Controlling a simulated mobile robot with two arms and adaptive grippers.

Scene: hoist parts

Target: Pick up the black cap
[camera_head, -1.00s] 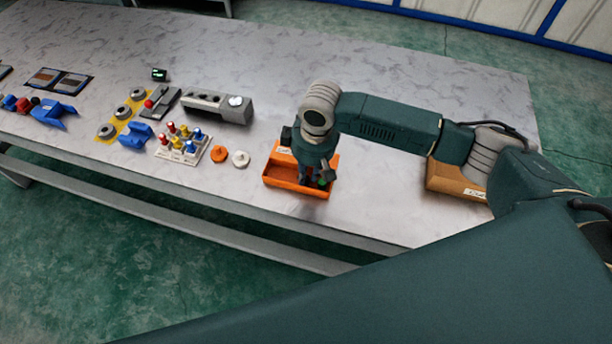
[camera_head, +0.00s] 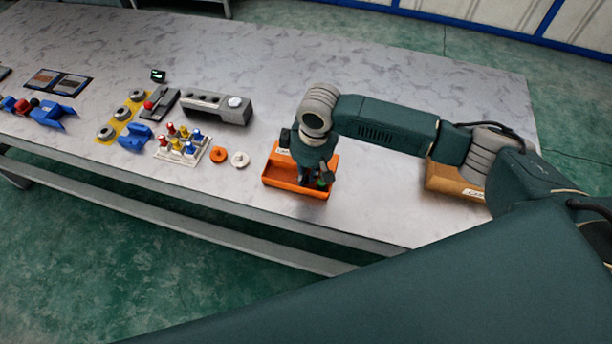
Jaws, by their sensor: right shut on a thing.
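My right gripper (camera_head: 314,178) points down into an orange open bin (camera_head: 280,180) near the table's front edge. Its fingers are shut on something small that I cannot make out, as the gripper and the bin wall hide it. A small green piece (camera_head: 321,184) shows beside the fingers inside the bin. I cannot pick out the black cap for certain. My left gripper is not in view.
Left of the bin lie an orange disc (camera_head: 219,154), a white disc (camera_head: 240,159) and a white rack (camera_head: 165,152) of coloured pegs. A grey control box (camera_head: 216,106) stands behind. A brown box (camera_head: 450,180) is right, under my arm.

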